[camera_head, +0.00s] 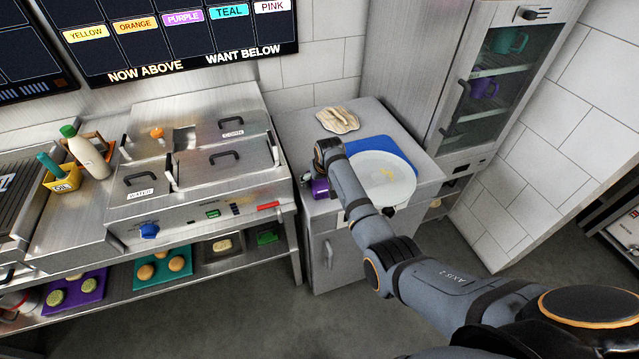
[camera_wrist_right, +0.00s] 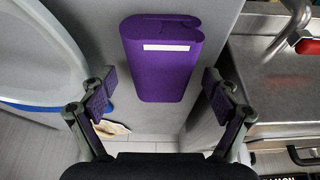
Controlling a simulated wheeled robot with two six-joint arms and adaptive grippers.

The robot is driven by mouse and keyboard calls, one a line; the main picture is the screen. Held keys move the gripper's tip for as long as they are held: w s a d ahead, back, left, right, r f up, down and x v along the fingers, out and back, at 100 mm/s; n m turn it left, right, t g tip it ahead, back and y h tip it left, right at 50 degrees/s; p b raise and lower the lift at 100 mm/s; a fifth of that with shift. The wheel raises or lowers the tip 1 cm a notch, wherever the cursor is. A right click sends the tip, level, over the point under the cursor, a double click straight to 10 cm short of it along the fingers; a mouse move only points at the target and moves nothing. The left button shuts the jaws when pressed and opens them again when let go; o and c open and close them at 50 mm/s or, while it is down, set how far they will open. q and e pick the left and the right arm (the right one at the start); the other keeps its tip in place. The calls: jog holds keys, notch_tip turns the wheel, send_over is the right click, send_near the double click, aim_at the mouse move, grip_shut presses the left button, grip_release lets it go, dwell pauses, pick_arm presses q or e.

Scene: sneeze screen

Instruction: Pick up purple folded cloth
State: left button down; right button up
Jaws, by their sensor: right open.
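The purple folded cloth (camera_wrist_right: 163,60) lies on the grey counter top in the right wrist view, with a white strip across it near one end. A part of it also shows in the head view (camera_head: 320,189), below my right wrist, which hides the rest. My right gripper (camera_wrist_right: 159,84) is open and points at the cloth. One finger is on each side of the cloth's near end in the picture, with gaps between. I cannot tell the remaining height. My left gripper is out of view.
A white plate (camera_head: 392,190) on a blue mat (camera_head: 358,147) is close beside the cloth. A beige cloth (camera_head: 338,120) lies behind. A glass-door cabinet (camera_head: 492,95) stands right.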

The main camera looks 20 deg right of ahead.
aim_at(322, 182)
jog(key=shift+c, duration=0.3)
jog(key=shift+s, duration=0.1)
jog(key=shift+c, duration=1.3)
jog(key=c, duration=0.9)
jog(key=shift+r, duration=0.15)
jog(key=shift+r, duration=0.25)
jog(key=r, duration=0.1)
jog(key=r+b, duration=0.1)
jog(key=r, duration=0.1)
jog(key=shift+s+d, duration=0.1)
jog(key=shift+d, duration=0.25)
jog(key=s+d+r+b, duration=0.1)
jog(key=s+d+r, duration=0.1)
jog(key=d+r, duration=0.1)
jog(key=s+d+r+b, duration=0.1)
jog(key=s+d+r, duration=0.2)
jog(key=s+d+r+b, duration=0.1)
jog(key=s+d+r, duration=0.2)
jog(key=d, duration=0.1)
jog(key=shift+s+d+r, duration=0.1)
jog(key=shift+s+r, duration=0.1)
jog(key=shift+s, duration=0.05)
